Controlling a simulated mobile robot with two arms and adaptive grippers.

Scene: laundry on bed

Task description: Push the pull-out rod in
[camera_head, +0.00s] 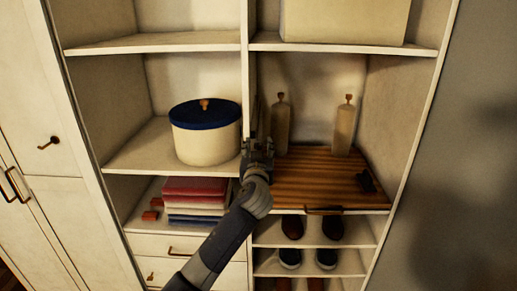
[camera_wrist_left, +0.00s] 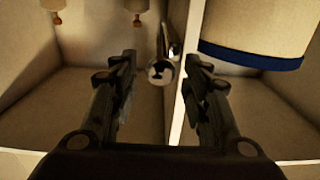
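The pull-out rod (camera_wrist_left: 160,72) shows in the left wrist view as a shiny round metal end with a short shaft behind it, beside the upright divider. My left gripper (camera_wrist_left: 158,78) is open, with one finger on each side of the rod's end, and a gap shows between the rod and each finger. In the head view my left gripper (camera_head: 257,147) is at the front edge of the divider (camera_head: 247,70), between the two cabinet columns. It hides most of the rod there. My right gripper is not in view.
A cream pot with a blue lid (camera_head: 205,132) stands just left of my gripper. Folded clothes (camera_head: 195,198) and shoes (camera_head: 332,228) lie below.

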